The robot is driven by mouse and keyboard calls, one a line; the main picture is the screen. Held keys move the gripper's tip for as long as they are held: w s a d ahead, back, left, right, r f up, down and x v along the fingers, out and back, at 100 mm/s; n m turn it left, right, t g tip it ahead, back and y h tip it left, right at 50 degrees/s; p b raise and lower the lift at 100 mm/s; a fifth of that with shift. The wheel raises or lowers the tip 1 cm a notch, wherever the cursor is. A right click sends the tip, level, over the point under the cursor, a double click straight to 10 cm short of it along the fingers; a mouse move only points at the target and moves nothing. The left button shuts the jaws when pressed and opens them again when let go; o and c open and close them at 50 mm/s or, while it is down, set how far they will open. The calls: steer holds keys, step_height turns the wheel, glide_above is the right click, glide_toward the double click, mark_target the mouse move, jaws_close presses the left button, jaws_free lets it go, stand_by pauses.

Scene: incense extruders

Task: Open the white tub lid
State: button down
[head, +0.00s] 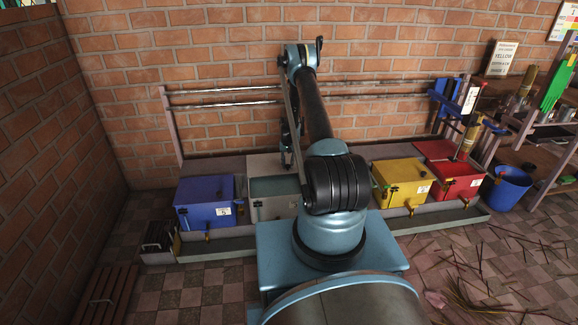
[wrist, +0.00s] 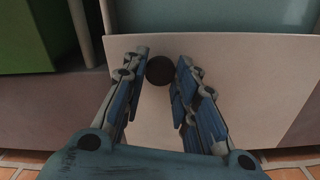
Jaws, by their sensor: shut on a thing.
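The white tub (head: 268,210) stands in the row between a blue tub and my arm, with its top open and a blue-grey interior showing. Its pale lid (head: 263,163) is tipped up at the back, towards the brick wall. In the wrist view the lid (wrist: 240,95) fills the middle as a flat panel with a round dark knob (wrist: 160,70). My gripper (wrist: 161,63) is shut on the knob, one finger on each side. In the head view my arm's links partly hide the gripper and the tub's right side.
A blue tub (head: 205,208) stands left, with yellow (head: 402,188) and red (head: 453,182) tubs right. Two metal rails (head: 230,104) run along the brick wall behind. A blue bucket (head: 507,192) stands far right.

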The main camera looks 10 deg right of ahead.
steer(key=shift+a, duration=0.15)
steer(key=c, duration=1.3)
jaws_free()
steer(key=shift+r, duration=0.1)
step_height(320, 180, up, 12)
steer(key=shift+f, duration=0.15)
